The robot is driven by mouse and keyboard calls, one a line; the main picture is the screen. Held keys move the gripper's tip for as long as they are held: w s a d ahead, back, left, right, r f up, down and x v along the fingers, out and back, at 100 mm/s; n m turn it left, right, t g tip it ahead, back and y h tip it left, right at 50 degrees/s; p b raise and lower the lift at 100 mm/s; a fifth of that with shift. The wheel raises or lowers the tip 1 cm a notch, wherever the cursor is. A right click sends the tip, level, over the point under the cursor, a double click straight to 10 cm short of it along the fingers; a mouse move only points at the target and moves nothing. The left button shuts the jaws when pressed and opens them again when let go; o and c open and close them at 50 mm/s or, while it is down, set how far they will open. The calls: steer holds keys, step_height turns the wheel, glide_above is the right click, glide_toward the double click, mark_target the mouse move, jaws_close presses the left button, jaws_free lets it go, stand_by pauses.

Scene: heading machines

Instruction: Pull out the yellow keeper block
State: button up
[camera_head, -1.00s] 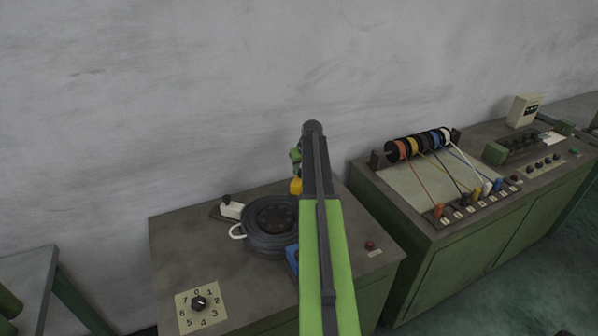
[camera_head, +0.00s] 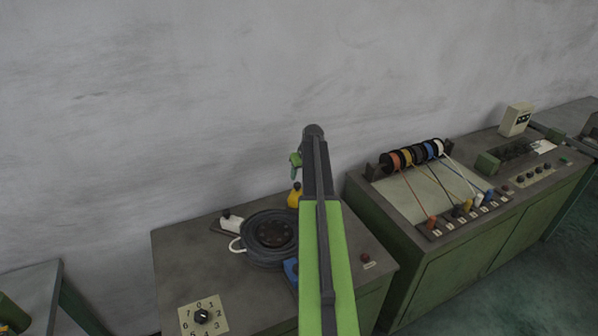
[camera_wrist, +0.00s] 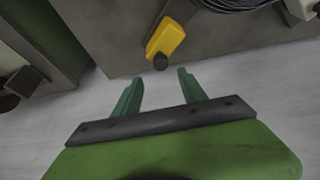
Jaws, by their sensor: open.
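The yellow keeper block (camera_wrist: 166,39) lies on the dark cabinet top in the wrist view, with a dark round knob at its end facing my gripper. In the head view the yellow block (camera_head: 294,197) shows beside my arm, behind the black round reel. My gripper (camera_wrist: 157,84) is open and empty. Its two green fingers point toward the block, with the knob just beyond and between the fingertips, apart from them in the picture. In the head view a green part of my gripper (camera_head: 296,161) shows above the block; the rest is hidden behind my arm.
A black coiled reel (camera_head: 269,236) and a white piece (camera_head: 231,223) sit on the cabinet by the block. A blue part (camera_head: 290,268) is half hidden by my arm. A number dial (camera_head: 202,316) is at front left. A spool bench (camera_head: 400,190) stands right.

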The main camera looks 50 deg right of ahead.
steer(key=p+v, duration=0.7)
steer(key=v, duration=0.3)
steer(key=shift+p, duration=0.35)
steer(key=shift+r, duration=0.15)
